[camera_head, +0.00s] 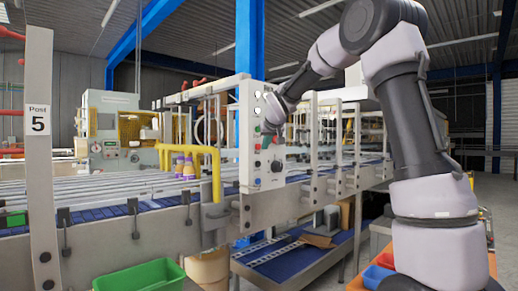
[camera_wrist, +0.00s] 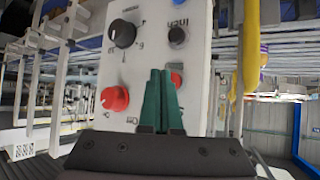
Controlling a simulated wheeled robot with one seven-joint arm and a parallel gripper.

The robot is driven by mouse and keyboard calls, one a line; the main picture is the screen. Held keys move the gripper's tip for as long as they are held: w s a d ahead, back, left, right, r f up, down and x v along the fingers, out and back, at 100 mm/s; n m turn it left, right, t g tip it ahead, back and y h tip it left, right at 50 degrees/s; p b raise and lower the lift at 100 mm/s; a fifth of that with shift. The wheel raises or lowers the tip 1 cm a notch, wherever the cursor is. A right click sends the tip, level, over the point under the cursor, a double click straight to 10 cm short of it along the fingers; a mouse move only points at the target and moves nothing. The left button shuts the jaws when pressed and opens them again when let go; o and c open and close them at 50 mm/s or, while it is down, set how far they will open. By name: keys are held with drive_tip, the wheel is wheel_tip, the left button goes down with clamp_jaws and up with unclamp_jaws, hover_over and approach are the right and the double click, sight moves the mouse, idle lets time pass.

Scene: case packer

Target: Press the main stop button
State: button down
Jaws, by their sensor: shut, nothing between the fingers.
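The white control panel (camera_head: 250,150) stands upright beside the conveyor in the head view. It also fills the middle of the wrist view (camera_wrist: 145,60), which shows its lettering upside down. A red knob (camera_wrist: 115,98) sits left of my fingers, and a red button (camera_wrist: 177,78) is partly hidden behind the right finger. I cannot tell from the lettering which is the main stop. My gripper (camera_wrist: 160,72) has its green fingers shut and empty, pointing at the panel between the two red controls. In the head view my gripper (camera_head: 268,128) is at the panel's face; contact cannot be told.
A black knob (camera_wrist: 122,33) and a black button (camera_wrist: 177,35) are on the same panel. A yellow guard tube (camera_wrist: 250,45) runs beside the panel. The conveyor (camera_head: 120,205) extends left, with a green bin (camera_head: 140,276) below it.

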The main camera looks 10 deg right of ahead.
drive_tip(key=shift+s+d, duration=0.75)
drive_tip(key=shift+s, duration=0.3)
drive_tip(key=shift+s+d, duration=0.7)
drive_tip(key=shift+s, duration=0.3)
